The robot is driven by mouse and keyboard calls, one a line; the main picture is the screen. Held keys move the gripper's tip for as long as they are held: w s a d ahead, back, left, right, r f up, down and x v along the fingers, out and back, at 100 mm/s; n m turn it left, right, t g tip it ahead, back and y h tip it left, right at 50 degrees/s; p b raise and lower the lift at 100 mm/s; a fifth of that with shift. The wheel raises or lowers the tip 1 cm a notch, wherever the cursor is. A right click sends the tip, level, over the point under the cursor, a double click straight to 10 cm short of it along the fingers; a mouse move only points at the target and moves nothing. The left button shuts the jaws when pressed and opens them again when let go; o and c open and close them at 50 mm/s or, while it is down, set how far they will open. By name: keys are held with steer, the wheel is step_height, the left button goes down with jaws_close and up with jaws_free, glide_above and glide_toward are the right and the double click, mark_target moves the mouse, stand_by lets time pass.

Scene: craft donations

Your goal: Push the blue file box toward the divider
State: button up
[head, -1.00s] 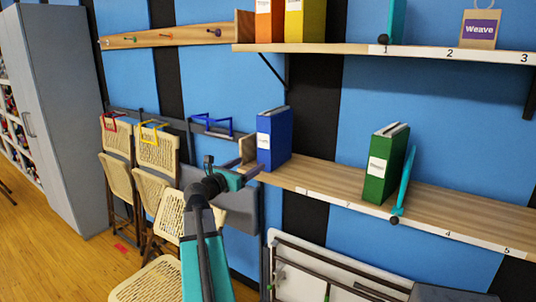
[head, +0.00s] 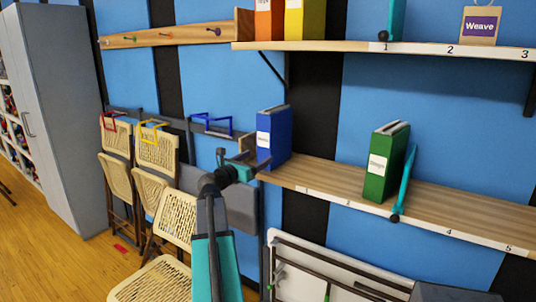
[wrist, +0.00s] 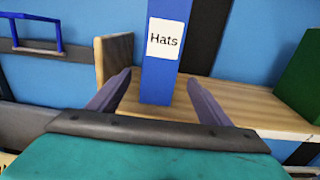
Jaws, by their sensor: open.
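The blue file box (head: 273,137) stands upright at the left end of the lower wooden shelf. In the wrist view the blue file box (wrist: 160,85) carries a white label reading "Hats" and stands between and beyond the fingers. My gripper (head: 260,163) is at the box's lower left front; the wrist view shows my gripper (wrist: 158,92) open, one finger to each side of the box, with gaps showing. The teal divider (head: 405,181) stands on the same shelf to the right, just right of a green file box (head: 385,163).
The lower shelf (head: 335,180) is bare between the blue and green boxes. A wooden end panel (wrist: 113,58) stands left of the blue box. An upper shelf (head: 345,47) holds orange and yellow boxes and a "Weave" bag. Folding chairs (head: 155,170) hang or stand at left.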

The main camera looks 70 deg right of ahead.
mark_target(264, 154)
steer(key=shift+p+x, duration=0.45)
steer(key=shift+x, duration=3.75)
steer(key=shift+w, duration=0.1)
steer(key=c, duration=1.2)
